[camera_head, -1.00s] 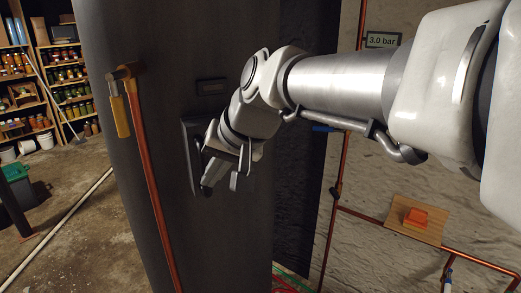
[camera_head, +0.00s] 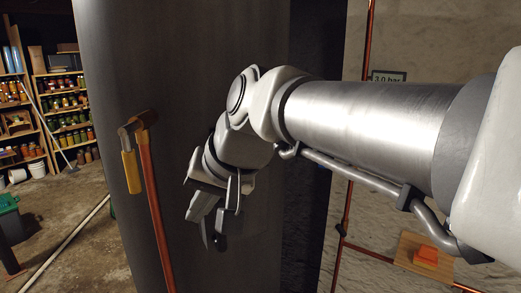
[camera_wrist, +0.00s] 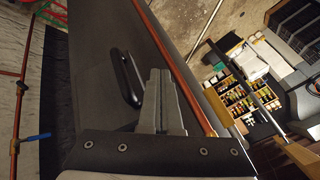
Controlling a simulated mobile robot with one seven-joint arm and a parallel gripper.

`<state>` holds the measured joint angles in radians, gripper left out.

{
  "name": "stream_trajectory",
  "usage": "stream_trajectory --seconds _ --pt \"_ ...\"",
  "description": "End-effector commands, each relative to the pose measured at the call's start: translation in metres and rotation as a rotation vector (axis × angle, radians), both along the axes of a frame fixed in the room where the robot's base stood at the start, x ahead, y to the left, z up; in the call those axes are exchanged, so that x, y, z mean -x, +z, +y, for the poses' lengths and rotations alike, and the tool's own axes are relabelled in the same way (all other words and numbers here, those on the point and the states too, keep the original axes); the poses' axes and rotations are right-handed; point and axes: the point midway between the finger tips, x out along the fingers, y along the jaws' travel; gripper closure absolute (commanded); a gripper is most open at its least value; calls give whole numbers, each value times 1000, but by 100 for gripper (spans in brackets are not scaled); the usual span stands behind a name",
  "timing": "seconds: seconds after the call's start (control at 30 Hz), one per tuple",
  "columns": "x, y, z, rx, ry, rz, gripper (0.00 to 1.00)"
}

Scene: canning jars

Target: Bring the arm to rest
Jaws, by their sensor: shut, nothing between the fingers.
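My gripper (camera_head: 212,238) hangs at the end of my bent arm in the head view, pointing downward in front of a large dark grey upright surface (camera_head: 185,85). In the wrist view my gripper (camera_wrist: 163,88) has its two fingers pressed together with nothing between them. A black bar handle (camera_wrist: 126,78) on the dark surface shows just left of the fingers there, apart from them in the picture. The handle cannot be made out in the head view now.
A copper pipe (camera_head: 156,215) with a yellow-handled valve (camera_head: 131,172) stands left of my gripper. Shelves of jars (camera_head: 68,110) are at the far left. At right, an orange block (camera_head: 425,254) sits on a wooden board by a wall. Concrete floor (camera_head: 95,245) is open at left.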

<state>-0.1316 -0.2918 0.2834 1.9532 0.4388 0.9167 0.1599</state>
Motion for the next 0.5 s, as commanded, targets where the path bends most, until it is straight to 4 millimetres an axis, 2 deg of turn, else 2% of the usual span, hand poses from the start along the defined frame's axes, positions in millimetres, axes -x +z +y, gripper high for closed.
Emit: stream_trajectory --seconds 0.03,0.1,0.3,0.4,0.5 --pt "5 -10 -31 52 -35 -20 100" --pt "14 -23 -68 120 -71 -38 100" --pt "49 -62 -160 286 -153 -63 100" --pt "69 -81 -195 348 -179 -60 100" --pt "85 -97 -218 393 -195 -56 100"
